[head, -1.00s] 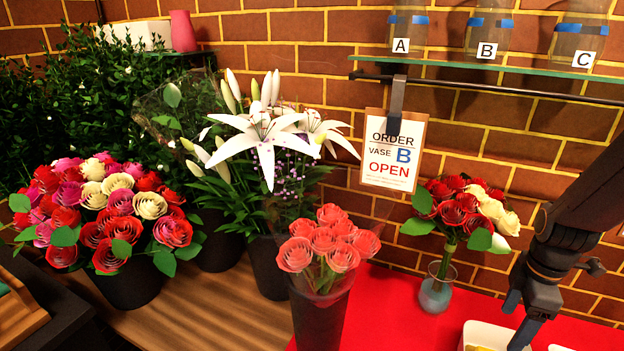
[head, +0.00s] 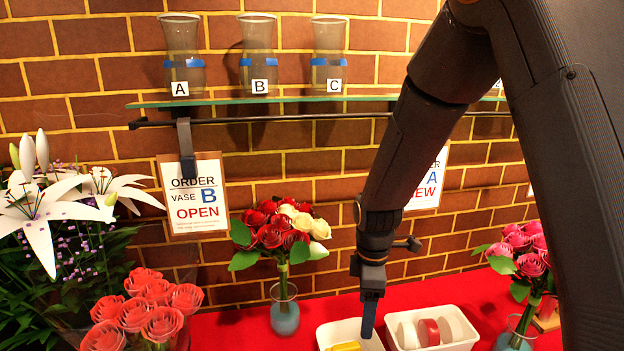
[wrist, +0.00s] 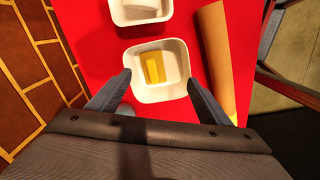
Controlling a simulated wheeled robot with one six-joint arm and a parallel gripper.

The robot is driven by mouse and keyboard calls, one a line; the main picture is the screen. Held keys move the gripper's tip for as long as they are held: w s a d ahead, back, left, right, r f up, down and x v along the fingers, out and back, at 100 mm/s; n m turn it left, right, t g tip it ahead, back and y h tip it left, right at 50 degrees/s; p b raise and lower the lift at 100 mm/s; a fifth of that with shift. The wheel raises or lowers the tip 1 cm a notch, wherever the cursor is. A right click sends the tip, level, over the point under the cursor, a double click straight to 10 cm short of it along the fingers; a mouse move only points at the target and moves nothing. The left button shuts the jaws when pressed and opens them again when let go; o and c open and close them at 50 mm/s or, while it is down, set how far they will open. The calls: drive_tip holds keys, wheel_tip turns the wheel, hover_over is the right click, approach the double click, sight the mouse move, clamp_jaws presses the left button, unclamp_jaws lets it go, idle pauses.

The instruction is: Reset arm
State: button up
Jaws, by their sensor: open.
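My gripper (head: 369,318) points down over the red table in the head view, just above a white tray (head: 324,338) with a yellow item in it. In the wrist view my gripper (wrist: 158,92) is open, its two fingers apart on either side of that white tray (wrist: 178,95). The yellow item (wrist: 153,67) lies in the tray, and nothing is between the fingers. I cannot tell exactly how high the fingertips are above the tray.
A second white tray (head: 474,344) holds round rolls. A small vase (head: 285,318) with red and cream roses stands left of my gripper, a pink bouquet (head: 524,262) right. Vases A, B and C stand on a glass shelf (head: 222,101). A brown roll (wrist: 217,60) lies beside the trays.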

drive_tip(key=s+d+r+m+b, duration=0.1)
drive_tip(key=s+d+r+m, duration=0.1)
drive_tip(key=s+d+m, duration=0.3)
drive_tip(key=s+d+r+m+t, duration=0.1)
drive_tip(key=s+d+m, duration=0.5)
drive_tip(key=m, duration=0.6)
drive_tip(key=shift+s+d+r+b, duration=0.25)
drive_tip(key=shift+s+r+b, duration=0.15)
drive_tip(key=shift+s+r, duration=0.6)
